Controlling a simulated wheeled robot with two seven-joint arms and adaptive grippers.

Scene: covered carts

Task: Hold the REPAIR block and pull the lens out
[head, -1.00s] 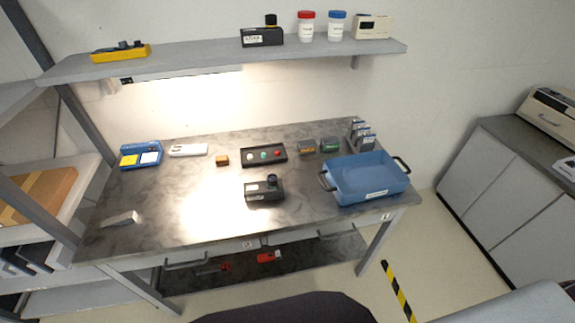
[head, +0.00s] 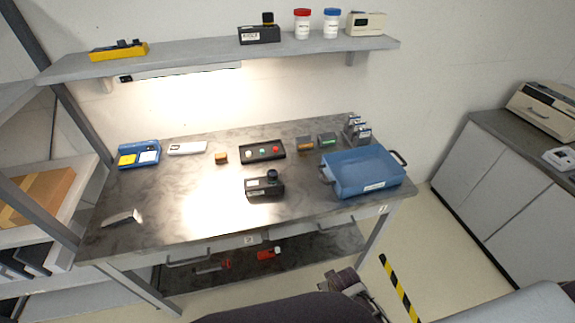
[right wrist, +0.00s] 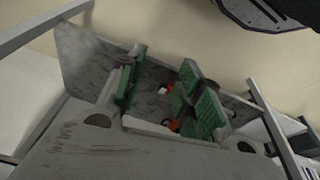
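A black block (head: 264,188) with a white label sits near the middle of the grey workbench. A dark round lens (head: 272,175) stands up from its top. A similar black block (head: 259,36) with a label stands on the shelf above. The lettering on both labels is too small to read. My right gripper (head: 343,279) is at the front edge of the bench, below and right of the bench block and apart from it. In the right wrist view its green finger pads (right wrist: 165,92) are spread apart with nothing between them. My left gripper is out of view.
A blue bin (head: 362,185) stands at the bench's right end. A black tray with coloured buttons (head: 262,151) lies behind the block. A blue case (head: 138,155) and a metal wedge (head: 122,218) are at the left. Bench space around the block is clear. Red items (head: 268,252) lie on the lower shelf.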

